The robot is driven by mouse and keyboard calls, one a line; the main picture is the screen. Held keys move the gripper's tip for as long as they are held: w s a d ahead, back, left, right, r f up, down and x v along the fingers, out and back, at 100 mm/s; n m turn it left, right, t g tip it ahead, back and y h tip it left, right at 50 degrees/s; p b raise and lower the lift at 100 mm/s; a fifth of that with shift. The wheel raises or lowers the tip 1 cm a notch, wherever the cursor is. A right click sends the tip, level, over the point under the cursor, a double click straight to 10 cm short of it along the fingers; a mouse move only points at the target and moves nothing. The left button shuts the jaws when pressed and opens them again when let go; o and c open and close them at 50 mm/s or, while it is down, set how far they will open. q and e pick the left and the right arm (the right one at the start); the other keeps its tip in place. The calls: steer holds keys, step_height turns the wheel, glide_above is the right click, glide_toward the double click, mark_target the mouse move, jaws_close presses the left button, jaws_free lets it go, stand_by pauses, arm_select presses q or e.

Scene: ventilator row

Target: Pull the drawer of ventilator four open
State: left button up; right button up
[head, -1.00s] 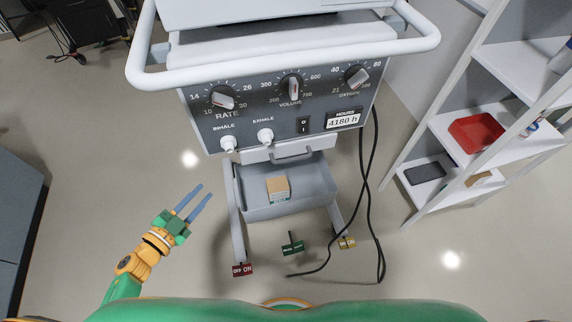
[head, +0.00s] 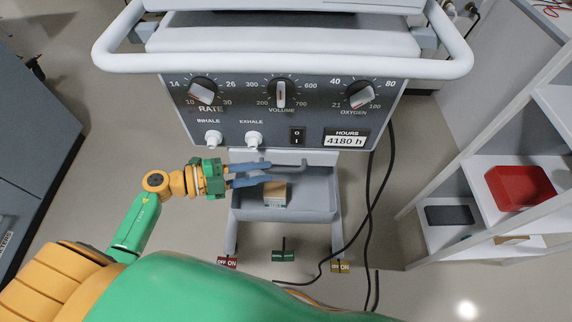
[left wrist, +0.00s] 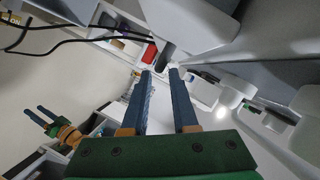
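The ventilator (head: 360,122) has a dark panel reading 4180 h; no unit number is readable. Below the panel is a pale drawer front (head: 328,157) with a grey bar handle (head: 291,166), partly hidden by my fingers. I see no clear gap that shows it pulled out. My left gripper (head: 270,172) points right, its fingers at the handle's left end. In the left wrist view the fingers (left wrist: 161,72) are apart, with the grey bar end (left wrist: 164,55) just beyond the tips. Contact cannot be told. My right gripper (left wrist: 32,109) shows there with fingers apart, away from the ventilator.
A grey tray (head: 315,212) below holds a small cardboard box (head: 275,192). Black cables (head: 370,215) hang at right. A white shelf (head: 437,205) with a red bin (head: 520,188) stands further right. Coloured tags (head: 283,256) are near the floor. Floor at left is open.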

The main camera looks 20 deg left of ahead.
mark_target(278, 169)
arm_select(q)
steer(key=x, duration=0.4)
steer(key=shift+w+d, duration=0.25)
jaws_close()
steer(key=shift+s, duration=0.1)
stand_by(1.0)
